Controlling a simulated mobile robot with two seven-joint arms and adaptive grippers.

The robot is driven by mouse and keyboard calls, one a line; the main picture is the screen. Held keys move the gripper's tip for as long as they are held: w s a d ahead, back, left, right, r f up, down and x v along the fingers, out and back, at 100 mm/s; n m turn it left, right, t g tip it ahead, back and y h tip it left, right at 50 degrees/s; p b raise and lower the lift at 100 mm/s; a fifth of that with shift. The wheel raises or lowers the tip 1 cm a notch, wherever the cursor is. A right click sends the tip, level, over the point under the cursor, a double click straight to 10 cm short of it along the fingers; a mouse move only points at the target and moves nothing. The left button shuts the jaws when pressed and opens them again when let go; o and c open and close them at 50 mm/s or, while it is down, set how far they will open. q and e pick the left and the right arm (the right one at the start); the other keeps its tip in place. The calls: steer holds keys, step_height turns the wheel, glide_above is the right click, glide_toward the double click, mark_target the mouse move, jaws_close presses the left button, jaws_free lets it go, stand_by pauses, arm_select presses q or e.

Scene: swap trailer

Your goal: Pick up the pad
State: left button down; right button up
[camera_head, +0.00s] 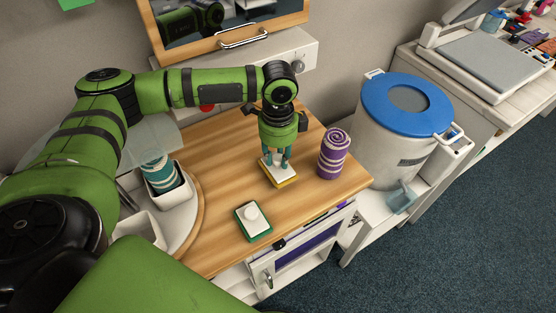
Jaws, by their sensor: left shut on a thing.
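A pad with a white top and a yellow edge (283,183) is on the wooden tabletop near the middle of the view. My left gripper (275,160) points down over it and is shut on it, with its teal fingertips at the pad's top. The fingers hide the part they grip. I cannot tell whether the pad is touching the wood or slightly raised. My right gripper is not in view.
A purple striped roll (333,153) stands close right of my left gripper. A teal striped roll (160,173) sits in a white holder at left. A white bucket with a blue lid (408,103) stands right of the tabletop (222,245). A handled cabinet (240,25) is behind.

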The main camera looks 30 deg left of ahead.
arm_select(q)
steer(key=r, duration=0.2)
steer(key=d, duration=0.1)
steer(key=shift+s+d+r+b, duration=0.1)
steer(key=shift+s+r+b, duration=0.15)
steer(key=shift+r+b, duration=0.15)
steer(key=s+d+r+b, duration=0.1)
steer(key=s+d+r, duration=0.4)
steer(key=d, duration=0.4)
steer(key=shift+r, duration=0.7)
steer(key=c, duration=1.8)
jaws_free()
steer(key=shift+c, duration=0.9)
steer(key=shift+s, duration=0.1)
